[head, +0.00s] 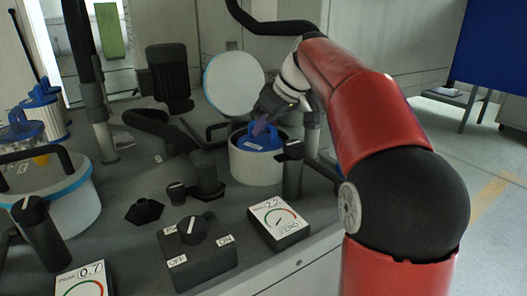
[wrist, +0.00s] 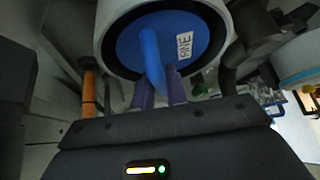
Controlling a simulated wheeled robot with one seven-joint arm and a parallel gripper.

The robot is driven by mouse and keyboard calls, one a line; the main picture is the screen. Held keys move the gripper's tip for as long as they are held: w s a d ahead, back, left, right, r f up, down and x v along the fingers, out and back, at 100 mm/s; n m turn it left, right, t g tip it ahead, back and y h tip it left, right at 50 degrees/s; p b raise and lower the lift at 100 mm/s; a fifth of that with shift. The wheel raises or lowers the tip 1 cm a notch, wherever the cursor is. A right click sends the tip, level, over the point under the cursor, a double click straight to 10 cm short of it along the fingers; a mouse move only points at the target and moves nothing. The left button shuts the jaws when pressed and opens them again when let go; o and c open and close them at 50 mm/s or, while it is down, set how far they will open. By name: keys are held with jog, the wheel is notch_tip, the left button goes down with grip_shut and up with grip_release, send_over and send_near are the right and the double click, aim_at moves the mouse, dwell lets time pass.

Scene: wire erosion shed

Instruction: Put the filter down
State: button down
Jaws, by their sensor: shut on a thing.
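The filter (head: 254,143) shows as a blue round top with a raised blue handle, inside the white cylindrical housing (head: 252,168). In the wrist view the filter's blue face (wrist: 199,35) carries a white label reading FINE, with a dark ring and the white wall around it. My gripper (head: 262,126) reaches in from the upper right and is shut on the filter's handle. In the wrist view the purple fingers (wrist: 160,92) stand on either side of the blue handle (wrist: 152,60). The filter's lower body is hidden in the housing.
The housing's round white lid (head: 234,83) stands open behind it. Black handles, a gauge reading 2.2 (head: 278,222) and an OFF/ON switch box (head: 197,252) are in front. Another pot (head: 75,210) and blue-topped pleated filters (head: 17,150) are at left.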

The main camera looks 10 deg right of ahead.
aim_at(265, 141)
jog(key=shift+f+b, duration=0.65)
jog(key=shift+f, duration=1.65)
jog(key=shift+f, duration=0.15)
jog(key=c, duration=1.4)
grip_release()
